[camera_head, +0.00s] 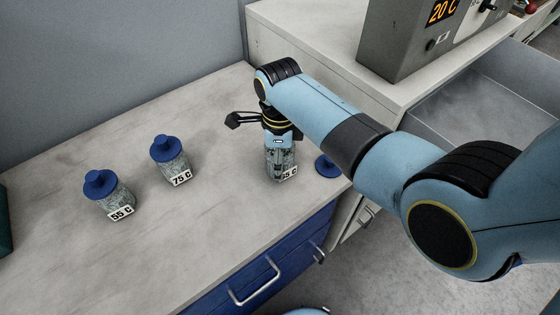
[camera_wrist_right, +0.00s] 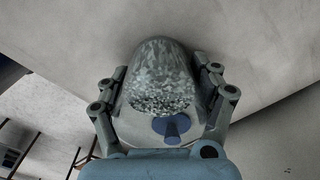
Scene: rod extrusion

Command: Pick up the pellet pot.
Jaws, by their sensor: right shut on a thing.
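The pellet pot (camera_head: 281,163) is a clear jar of grey pellets with a white label, partly hidden, ending in "5 C". It stands upright near the right front edge of the counter; I cannot tell if its base touches the counter. My right gripper (camera_head: 278,135) comes down on it from above, shut on it. In the right wrist view the pot (camera_wrist_right: 160,75) lies between the two fingers of my right gripper (camera_wrist_right: 162,84), one on each side. A blue lid (camera_head: 328,166) lies on the counter just right of the pot. My left gripper is not in view.
Two blue-lidded pellet pots stand to the left, one labelled "75 C" (camera_head: 171,160) and one "55 C" (camera_head: 108,194). A grey machine (camera_head: 405,40) reading "20 C" stands on the bench at the back right.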

